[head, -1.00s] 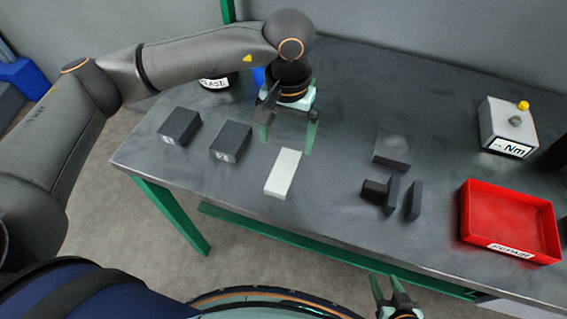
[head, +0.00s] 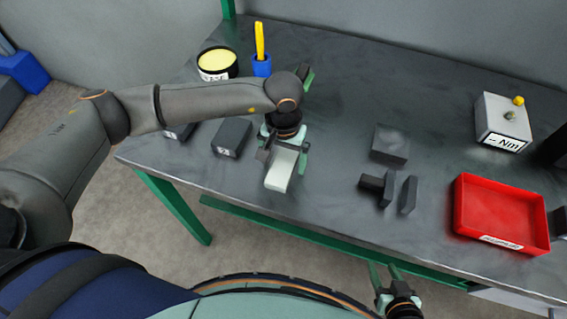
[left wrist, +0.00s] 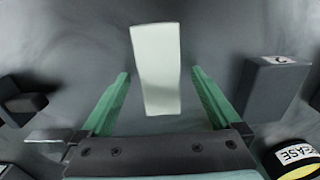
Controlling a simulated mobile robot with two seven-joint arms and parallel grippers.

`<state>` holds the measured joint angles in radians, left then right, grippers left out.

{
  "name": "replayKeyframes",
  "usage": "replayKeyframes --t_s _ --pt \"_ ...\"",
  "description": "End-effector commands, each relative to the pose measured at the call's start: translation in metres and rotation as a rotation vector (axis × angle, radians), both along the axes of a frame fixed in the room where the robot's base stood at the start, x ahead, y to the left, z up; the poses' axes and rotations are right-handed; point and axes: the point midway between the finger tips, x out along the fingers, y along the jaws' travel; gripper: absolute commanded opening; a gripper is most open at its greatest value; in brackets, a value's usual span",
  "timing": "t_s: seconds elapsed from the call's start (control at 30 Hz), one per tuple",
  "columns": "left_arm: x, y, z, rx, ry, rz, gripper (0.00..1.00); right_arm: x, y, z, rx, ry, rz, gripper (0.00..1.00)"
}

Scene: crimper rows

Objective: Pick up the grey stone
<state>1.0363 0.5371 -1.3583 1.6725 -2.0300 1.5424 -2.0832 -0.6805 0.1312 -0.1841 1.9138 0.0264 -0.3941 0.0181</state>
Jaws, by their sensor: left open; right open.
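The grey stone (head: 279,180) is a pale, long flat block lying on the dark table in the head view. My left gripper (head: 283,160) is above its far part, open, with one finger on each side. In the left wrist view the stone (left wrist: 157,65) lies between the two open green fingers (left wrist: 161,80), with clear gaps on both sides. Its far end reaches beyond the fingertips. Part of the stone is hidden under the gripper in the head view. My right gripper (head: 384,272) is open and empty at the table's front edge.
Dark numbered blocks (head: 232,137) stand left of the stone. Several dark pieces (head: 390,145) lie to its right, then a red tray (head: 500,246). A grey box (head: 502,118), a yellow-filled tub (head: 217,66) and a blue cup (head: 261,66) stand farther back.

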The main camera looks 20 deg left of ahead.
Motion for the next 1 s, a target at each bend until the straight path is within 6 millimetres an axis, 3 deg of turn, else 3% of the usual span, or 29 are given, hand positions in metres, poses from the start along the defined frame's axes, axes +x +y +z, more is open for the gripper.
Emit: replayKeyframes --t_s 0.07,0.9,1.0 --pt "0.0 -0.0002 0.0002 0.0 0.0 0.0 0.94 0.0002 0.0 -0.0001 0.0 0.0 0.0 0.5" --pt "0.0 -0.0003 0.0009 0.0 0.0 0.0 0.0 0.0008 0.0 0.0004 0.0 -0.002 0.0 0.5" --pt "0.0 -0.0003 0.0009 -0.001 0.0 0.0 0.0 0.0008 0.0 0.0005 0.0 -0.002 0.0 0.5"
